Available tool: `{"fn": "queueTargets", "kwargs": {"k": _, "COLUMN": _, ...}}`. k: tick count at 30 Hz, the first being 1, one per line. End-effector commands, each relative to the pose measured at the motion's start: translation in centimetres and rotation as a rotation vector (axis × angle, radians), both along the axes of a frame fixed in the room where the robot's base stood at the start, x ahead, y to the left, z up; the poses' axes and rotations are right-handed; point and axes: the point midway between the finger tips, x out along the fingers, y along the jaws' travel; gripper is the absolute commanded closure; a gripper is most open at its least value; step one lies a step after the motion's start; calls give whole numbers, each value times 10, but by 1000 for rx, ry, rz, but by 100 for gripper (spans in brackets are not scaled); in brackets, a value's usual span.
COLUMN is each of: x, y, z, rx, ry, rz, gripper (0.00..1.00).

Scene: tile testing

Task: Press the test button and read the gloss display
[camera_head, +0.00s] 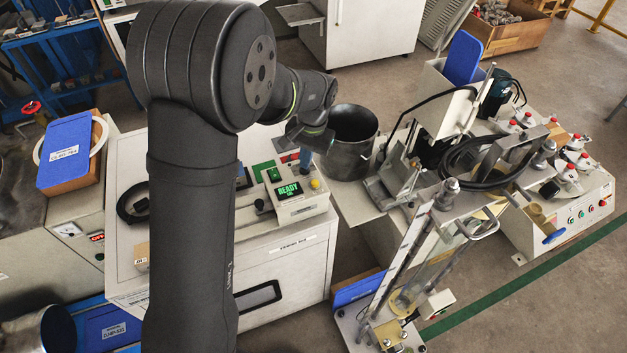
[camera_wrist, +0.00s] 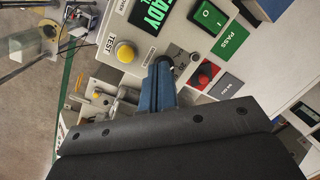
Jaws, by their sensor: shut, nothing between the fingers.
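The gloss tester (camera_head: 300,207) is a light box on top of a white cabinet. Its display (camera_head: 289,190) glows green and reads "READY", with a smaller line I cannot make out; part of it also shows in the wrist view (camera_wrist: 150,14). The yellow test button (camera_head: 315,184) is right of the display. In the wrist view the button (camera_wrist: 125,52) sits beside the label "TEST". My gripper (camera_wrist: 161,72) has blue fingers shut together with nothing between them. In that view the fingertips are right of the button, apart from it in the picture. My gripper (camera_head: 305,160) is above the tester in the head view.
A green rocker switch (camera_wrist: 209,14) is on the tester. A green PASS card (camera_wrist: 237,42) and a red knob-like part (camera_wrist: 205,74) lie close by. A dark bucket (camera_head: 350,150) stands just right of my gripper. Test machinery (camera_head: 440,180) crowds the right.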

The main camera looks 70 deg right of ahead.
Motion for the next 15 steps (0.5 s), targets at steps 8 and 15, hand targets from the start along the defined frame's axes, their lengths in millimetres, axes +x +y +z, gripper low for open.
{"fn": "queueTargets", "kwargs": {"k": 8, "x": -15, "y": 12, "z": 14, "rx": 39, "ry": -171, "rz": 252, "gripper": 100}}
{"fn": "queueTargets", "kwargs": {"k": 15, "x": -24, "y": 21, "z": 33, "rx": 6, "ry": -375, "rz": 511, "gripper": 100}}
